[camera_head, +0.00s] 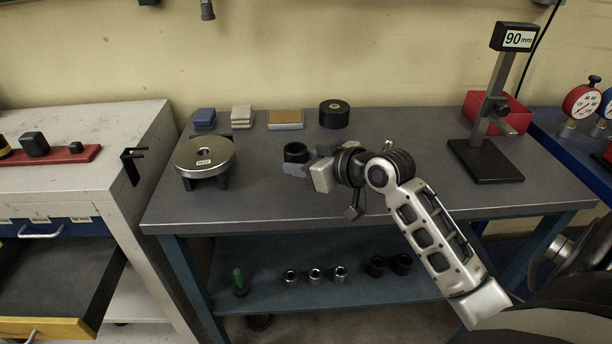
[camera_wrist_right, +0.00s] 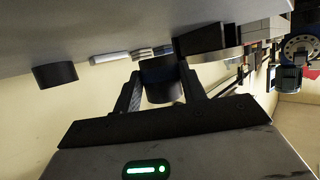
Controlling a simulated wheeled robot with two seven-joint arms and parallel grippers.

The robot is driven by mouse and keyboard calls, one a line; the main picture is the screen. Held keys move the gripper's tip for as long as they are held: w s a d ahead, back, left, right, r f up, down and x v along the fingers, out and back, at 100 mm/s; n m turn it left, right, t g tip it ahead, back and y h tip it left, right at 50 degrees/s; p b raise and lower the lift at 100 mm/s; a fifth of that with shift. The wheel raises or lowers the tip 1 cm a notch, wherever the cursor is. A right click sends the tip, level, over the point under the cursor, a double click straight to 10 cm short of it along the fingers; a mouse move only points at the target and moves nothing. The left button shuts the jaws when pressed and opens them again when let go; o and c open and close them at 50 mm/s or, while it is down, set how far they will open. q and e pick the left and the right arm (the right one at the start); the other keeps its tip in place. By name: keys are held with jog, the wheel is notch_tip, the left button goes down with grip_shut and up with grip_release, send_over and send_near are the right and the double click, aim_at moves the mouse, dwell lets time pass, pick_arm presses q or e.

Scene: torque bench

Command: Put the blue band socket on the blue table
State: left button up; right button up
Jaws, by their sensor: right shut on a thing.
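My right gripper (camera_head: 300,160) is shut on a dark socket (camera_head: 296,150) above the grey bench, right of the round metal plate. In the right wrist view the socket (camera_wrist_right: 161,82) sits between the two fingers of the gripper (camera_wrist_right: 163,92). It looks black to dark blue; I cannot make out a clear blue band. Whether it touches the bench is hard to tell. A blue table (camera_head: 562,142) stands at the far right, beyond the grey bench. My left gripper is not in view.
On the grey bench (camera_head: 260,200) are a round metal plate (camera_head: 204,153), a black disc (camera_head: 334,113) and a height stand (camera_head: 487,160) before a red bin (camera_head: 520,118). Gauges (camera_head: 581,102) stand on the blue table. Several sockets (camera_head: 315,276) stand on the lower shelf.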

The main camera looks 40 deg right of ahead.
jog(key=f, duration=0.3)
jog(key=shift+w+d+f, duration=0.1)
jog(key=shift+d+f, duration=0.05)
jog(key=shift+d, duration=0.15)
jog(key=shift+f, duration=0.1)
jog(key=shift+f, duration=0.2)
jog(key=o, duration=1.3)
jog(key=shift+c, duration=0.2)
